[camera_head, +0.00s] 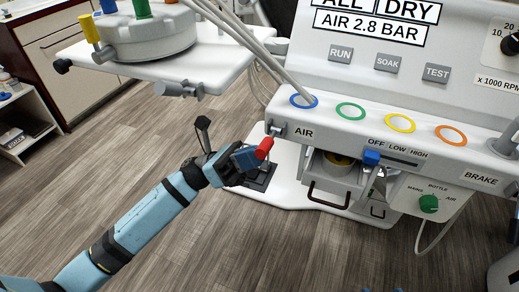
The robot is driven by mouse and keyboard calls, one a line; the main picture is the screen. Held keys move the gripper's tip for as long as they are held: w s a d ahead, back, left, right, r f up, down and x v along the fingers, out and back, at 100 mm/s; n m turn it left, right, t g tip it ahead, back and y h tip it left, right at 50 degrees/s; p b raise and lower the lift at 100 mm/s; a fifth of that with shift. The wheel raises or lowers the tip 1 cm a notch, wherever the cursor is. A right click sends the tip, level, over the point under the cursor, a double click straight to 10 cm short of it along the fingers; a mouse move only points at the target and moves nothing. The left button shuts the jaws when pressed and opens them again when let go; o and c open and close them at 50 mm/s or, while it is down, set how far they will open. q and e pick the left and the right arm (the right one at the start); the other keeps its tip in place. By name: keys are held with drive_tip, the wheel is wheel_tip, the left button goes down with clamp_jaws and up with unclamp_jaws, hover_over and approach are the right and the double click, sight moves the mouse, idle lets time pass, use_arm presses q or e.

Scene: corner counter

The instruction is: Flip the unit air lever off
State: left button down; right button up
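The unit air lever has a red grip (264,148) and a grey pivot on the front panel, left of the AIR label (304,133). The red grip hangs down and to the left from the pivot. My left gripper (243,163) is right beside the red grip, just below and left of it. In this view the gripper overlaps the area at the lever's lower end, and I cannot tell whether they touch. The gap between its fingers is not clear.
A blue slider knob (371,157) and a green selector knob (428,203) are to the right. A drawer with a dark handle (328,196) is under the panel.

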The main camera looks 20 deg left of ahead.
use_arm(q)
wheel_tip(320, 180, up, 3)
drive_tip(key=n+t+y+p, duration=0.1)
drive_tip(key=n+t+p, duration=0.1)
drive_tip(key=n, duration=0.1)
drive_tip(key=n+t+p, duration=0.2)
drive_tip(key=n+p, duration=0.1)
drive_tip(key=shift+s+y, duration=0.1)
drive_tip(key=shift+y, duration=0.3)
drive_tip(key=shift+r+n+t+y+p, duration=0.15)
drive_tip(key=shift+n+t+y+p, duration=0.15)
drive_tip(key=shift+n+t+p, duration=0.6)
use_arm(e)
drive_tip(key=shift+s+d+f+g+h, duration=0.1)
drive_tip(key=shift+s+d+g+h, duration=0.55)
drive_tip(key=shift+d, duration=0.25)
use_arm(q)
drive_tip(key=shift+n, duration=0.3)
use_arm(e)
drive_tip(key=shift+f, duration=0.3)
